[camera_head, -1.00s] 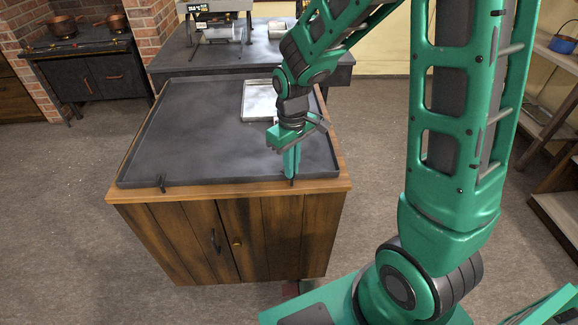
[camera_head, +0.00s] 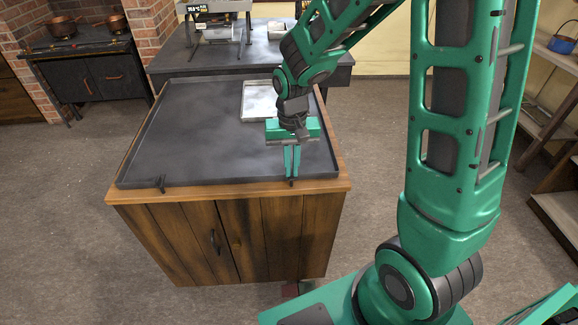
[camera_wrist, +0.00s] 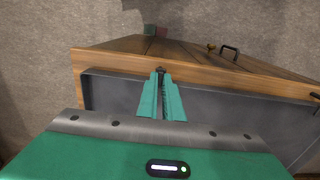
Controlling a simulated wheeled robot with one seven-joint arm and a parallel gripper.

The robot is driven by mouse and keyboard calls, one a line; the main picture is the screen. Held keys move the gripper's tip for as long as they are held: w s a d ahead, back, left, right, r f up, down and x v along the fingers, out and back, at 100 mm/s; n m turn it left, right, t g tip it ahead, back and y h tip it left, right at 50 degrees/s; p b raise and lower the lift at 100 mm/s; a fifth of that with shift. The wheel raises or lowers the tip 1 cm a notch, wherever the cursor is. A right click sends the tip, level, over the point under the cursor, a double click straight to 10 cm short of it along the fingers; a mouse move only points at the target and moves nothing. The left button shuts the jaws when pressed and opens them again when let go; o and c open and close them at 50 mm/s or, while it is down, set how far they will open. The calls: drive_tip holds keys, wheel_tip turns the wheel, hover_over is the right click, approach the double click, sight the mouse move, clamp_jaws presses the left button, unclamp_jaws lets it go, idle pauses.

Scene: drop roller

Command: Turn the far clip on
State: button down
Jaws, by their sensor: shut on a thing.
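Two small black clips sit on the front edge of a dark grey tray (camera_head: 210,130) that lies on a wooden cabinet. The left clip (camera_head: 162,184) stands apart from my gripper; a dark bit at the far right of the wrist view (camera_wrist: 315,97) seems to be it. My gripper (camera_head: 291,177) points down at the right clip (camera_head: 291,182). In the wrist view its green fingers (camera_wrist: 161,85) are closed around this right clip (camera_wrist: 161,70), whose top shows between the tips. The fingers hide most of it.
A pale metal tray (camera_head: 259,99) lies inside the grey tray behind my gripper. The cabinet (camera_head: 190,240) has a handle (camera_head: 214,240) on its front. A dark table with machines stands behind, and shelves stand at the right.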

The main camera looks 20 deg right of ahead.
drive_tip(key=shift+w+r, duration=0.15)
drive_tip(key=shift+w, duration=0.05)
idle(0.3)
drive_tip(key=c, duration=1.9)
unclamp_jaws()
drive_tip(key=shift+s, duration=0.1)
wheel_tip(320, 180, up, 11)
drive_tip(key=shift+f, duration=0.2)
